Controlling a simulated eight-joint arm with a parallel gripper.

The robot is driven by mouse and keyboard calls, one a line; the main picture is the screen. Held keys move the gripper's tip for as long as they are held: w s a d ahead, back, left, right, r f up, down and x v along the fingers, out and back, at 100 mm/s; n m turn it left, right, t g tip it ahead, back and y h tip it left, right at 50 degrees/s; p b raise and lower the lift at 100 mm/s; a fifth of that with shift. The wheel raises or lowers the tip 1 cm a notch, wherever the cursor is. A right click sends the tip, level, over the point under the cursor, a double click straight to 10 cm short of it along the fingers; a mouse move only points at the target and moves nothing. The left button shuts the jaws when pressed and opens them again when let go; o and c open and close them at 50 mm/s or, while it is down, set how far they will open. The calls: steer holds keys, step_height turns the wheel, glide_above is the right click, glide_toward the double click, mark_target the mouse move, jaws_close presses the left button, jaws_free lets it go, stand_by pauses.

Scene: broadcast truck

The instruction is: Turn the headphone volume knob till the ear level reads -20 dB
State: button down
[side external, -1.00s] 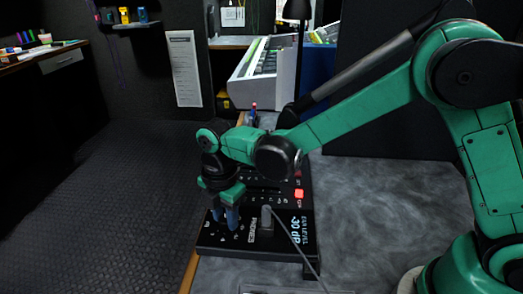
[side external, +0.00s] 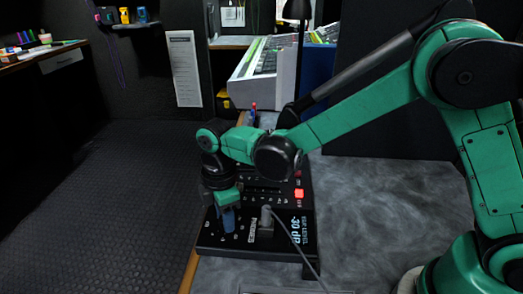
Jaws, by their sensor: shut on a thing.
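A black control panel (side external: 270,250) lies on the grey worktop, with small knobs and buttons on its face. A grey plug (side external: 266,216) with a cable stands in the panel just to the right of my gripper.
A red-lit button (side external: 299,193) glows on the panel's right side. The cable (side external: 300,255) runs from the plug towards the front right. A mixing console (side external: 262,72) stands behind. The worktop right of the panel (side external: 390,200) is clear.

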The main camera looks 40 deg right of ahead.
steer(key=m, duration=0.6)
steer(key=shift+m, duration=0.3)
stand_by(0.4)
steer(key=c, duration=0.5)
jaws_free()
steer(key=shift+c, duration=0.2)
steer(key=shift+r, duration=0.1)
steer(key=shift+r, duration=2.75)
steer(key=shift+d, duration=0.1)
